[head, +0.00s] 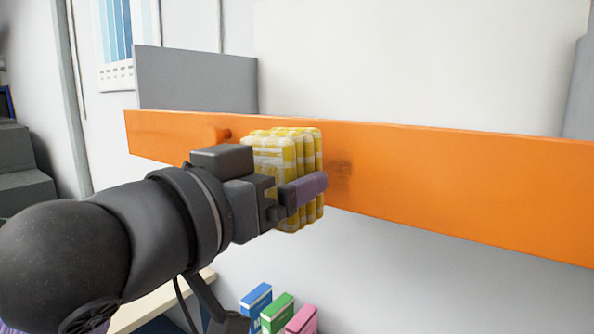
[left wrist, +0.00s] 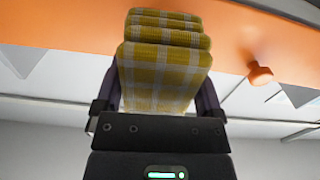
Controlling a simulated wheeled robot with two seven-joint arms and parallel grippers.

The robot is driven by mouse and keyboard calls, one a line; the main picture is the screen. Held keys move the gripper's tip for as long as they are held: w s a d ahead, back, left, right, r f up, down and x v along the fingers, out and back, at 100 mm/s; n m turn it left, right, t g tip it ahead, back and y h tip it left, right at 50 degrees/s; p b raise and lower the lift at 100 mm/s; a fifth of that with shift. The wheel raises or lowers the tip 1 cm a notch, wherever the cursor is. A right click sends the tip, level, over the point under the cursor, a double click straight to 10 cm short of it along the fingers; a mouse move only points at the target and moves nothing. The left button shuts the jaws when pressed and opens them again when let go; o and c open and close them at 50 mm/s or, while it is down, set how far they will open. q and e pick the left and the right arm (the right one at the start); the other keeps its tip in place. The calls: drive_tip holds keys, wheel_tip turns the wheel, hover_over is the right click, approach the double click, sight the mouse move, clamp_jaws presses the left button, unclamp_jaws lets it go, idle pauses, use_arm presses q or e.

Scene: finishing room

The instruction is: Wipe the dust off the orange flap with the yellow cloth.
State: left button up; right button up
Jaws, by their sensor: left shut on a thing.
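The orange flap (head: 440,180) is a long upright board running across the head view. Dark dust smudges (head: 341,172) show on it just right of the cloth, and a fainter darker patch lies near its left end. An orange knob (head: 215,133) sticks out of it and also shows in the left wrist view (left wrist: 260,75). My left gripper (head: 292,190) is shut on the folded yellow checked cloth (head: 290,150), which is at the flap's face; I cannot tell whether they touch. The cloth fills the jaws in the left wrist view (left wrist: 163,70). My right gripper is out of view.
A grey panel (head: 195,80) stands behind the flap at left, with a pale panel (head: 420,60) beside it. Blue, green and pink boxes (head: 278,312) stand below. A wooden edge (head: 160,302) lies under my left arm. The space before the flap's right part is clear.

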use_arm(q)
drive_tip(key=shift+v, duration=0.85)
drive_tip(key=v, duration=0.3)
idle(0.5)
drive_tip(key=shift+p+x, duration=0.5)
drive_tip(key=shift+x, duration=3)
drive_tip(key=shift+p+x, duration=0.3)
drive_tip(key=shift+x, duration=0.6)
